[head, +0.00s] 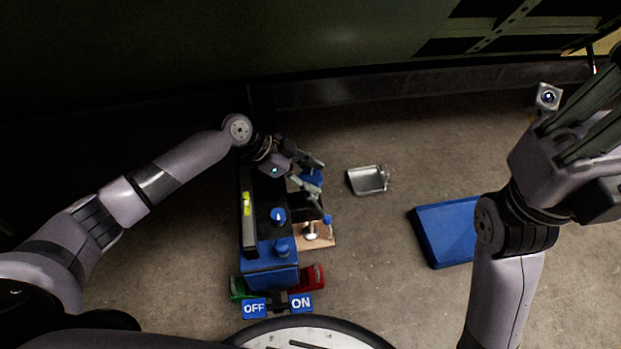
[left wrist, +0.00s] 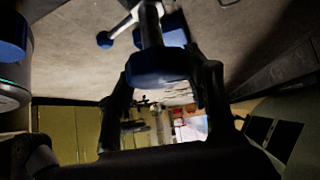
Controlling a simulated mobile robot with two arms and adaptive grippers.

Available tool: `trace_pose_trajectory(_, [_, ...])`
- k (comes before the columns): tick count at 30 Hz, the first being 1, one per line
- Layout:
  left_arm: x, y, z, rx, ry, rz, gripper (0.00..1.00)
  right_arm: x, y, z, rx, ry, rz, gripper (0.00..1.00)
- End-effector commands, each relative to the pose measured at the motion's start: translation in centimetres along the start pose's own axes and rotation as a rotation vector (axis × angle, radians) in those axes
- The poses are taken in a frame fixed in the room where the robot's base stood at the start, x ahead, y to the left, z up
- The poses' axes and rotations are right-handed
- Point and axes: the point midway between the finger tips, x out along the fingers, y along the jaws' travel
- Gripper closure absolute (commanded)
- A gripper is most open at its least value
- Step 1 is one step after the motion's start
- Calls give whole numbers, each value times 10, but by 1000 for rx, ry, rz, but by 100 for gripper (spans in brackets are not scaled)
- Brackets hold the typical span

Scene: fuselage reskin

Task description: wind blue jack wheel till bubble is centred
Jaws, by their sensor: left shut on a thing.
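My left gripper (head: 311,172) is shut on a blue part (head: 311,178) of the jack wheel, beside the long blue-and-black unit. In the left wrist view the blue grip (left wrist: 160,68) sits between the two fingers at the end of a grey shaft. Another blue knob (left wrist: 105,40) shows to its left. A further blue knob (head: 327,219) shows by the jack's foot in the head view. The yellow-green level vial (head: 247,204) lies along the unit's left edge; its bubble is too small to place. My right gripper (head: 598,118) is raised at the right edge, holding nothing visible.
The blue-and-black unit (head: 270,257) has blue knobs on top and OFF and ON labels (head: 278,305) in front. A wooden pad (head: 321,239) lies under the jack's foot. A metal scoop-like tray (head: 367,180) and a blue mat (head: 446,231) lie on the floor to the right, with bare floor between.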

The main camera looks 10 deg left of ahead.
Motion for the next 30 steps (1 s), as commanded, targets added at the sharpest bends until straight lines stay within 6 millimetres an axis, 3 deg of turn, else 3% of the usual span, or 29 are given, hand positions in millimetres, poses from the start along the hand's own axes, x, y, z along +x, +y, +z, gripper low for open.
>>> trace_pose_trajectory(13, [1,2,1,2,-4,10,81,1,0,0,0,3,-1,100])
trace_pose_trajectory(14, [1,2,1,2,-4,10,51,1,0,0,0,3,-1,100])
trace_pose_trajectory(22, [0,1,1,3,-2,8,33,1,0,0,0,3,-1,100])
trace_pose_trajectory(30, [0,0,0,4,-2,6,33,1,0,0,0,3,-1,100])
